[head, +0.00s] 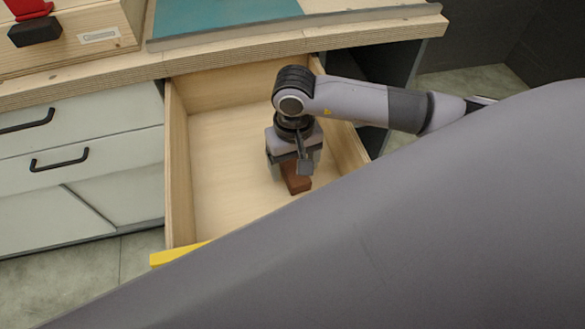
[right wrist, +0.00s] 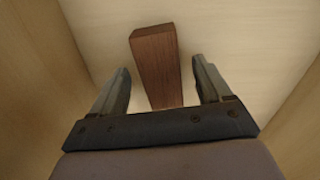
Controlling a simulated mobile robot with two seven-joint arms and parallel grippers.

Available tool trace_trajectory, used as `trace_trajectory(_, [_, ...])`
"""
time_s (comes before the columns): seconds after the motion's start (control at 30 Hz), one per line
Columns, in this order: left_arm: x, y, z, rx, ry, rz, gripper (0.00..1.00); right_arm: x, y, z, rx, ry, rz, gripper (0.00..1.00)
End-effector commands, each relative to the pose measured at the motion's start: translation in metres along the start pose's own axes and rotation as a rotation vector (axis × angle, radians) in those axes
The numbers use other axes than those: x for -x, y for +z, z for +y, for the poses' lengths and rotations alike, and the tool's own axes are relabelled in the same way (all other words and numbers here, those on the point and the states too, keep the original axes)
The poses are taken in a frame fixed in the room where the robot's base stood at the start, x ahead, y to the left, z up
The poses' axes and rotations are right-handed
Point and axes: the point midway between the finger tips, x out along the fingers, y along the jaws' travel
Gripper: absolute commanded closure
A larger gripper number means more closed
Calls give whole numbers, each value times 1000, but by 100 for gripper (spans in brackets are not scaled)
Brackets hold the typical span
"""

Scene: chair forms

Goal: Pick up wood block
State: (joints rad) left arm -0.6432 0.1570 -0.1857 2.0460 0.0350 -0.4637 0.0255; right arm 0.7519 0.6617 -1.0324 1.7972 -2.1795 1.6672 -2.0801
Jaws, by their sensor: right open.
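A reddish-brown wood block (head: 297,182) lies on the floor of an open wooden drawer (head: 222,160). In the head view my right gripper (head: 290,172) is inside the drawer, over the block, and hides part of it. In the right wrist view the wood block (right wrist: 156,65) lies between the two open fingers of the right gripper (right wrist: 160,85), with a gap on each side. The block's near end is hidden by the gripper body. My left gripper is not in view.
The drawer's side walls stand close around my right arm, the right wall (head: 343,140) nearest. A wooden worktop (head: 230,55) overhangs the drawer's back. Closed grey drawers (head: 80,150) with black handles are at the left. The drawer's left half is empty.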

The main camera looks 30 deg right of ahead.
Motion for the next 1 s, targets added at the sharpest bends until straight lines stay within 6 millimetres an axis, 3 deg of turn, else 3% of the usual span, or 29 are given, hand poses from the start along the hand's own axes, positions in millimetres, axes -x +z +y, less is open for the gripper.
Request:
trace_trajectory(0.1, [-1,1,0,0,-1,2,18,-10,0,0,0,-1,0,22])
trace_trajectory(0.33, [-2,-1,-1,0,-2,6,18,-10,0,0,0,-1,1,22])
trace_trajectory(0.5, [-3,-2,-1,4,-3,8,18,-10,0,0,0,0,1,78])
trace_trajectory(0.53, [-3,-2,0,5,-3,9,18,-10,0,0,0,0,1,85])
trace_trajectory(0.83, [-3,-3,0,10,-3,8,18,-8,0,0,0,-1,2,85])
trace_trajectory(1.0, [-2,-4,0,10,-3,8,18,3,-1,0,0,-1,3,85])
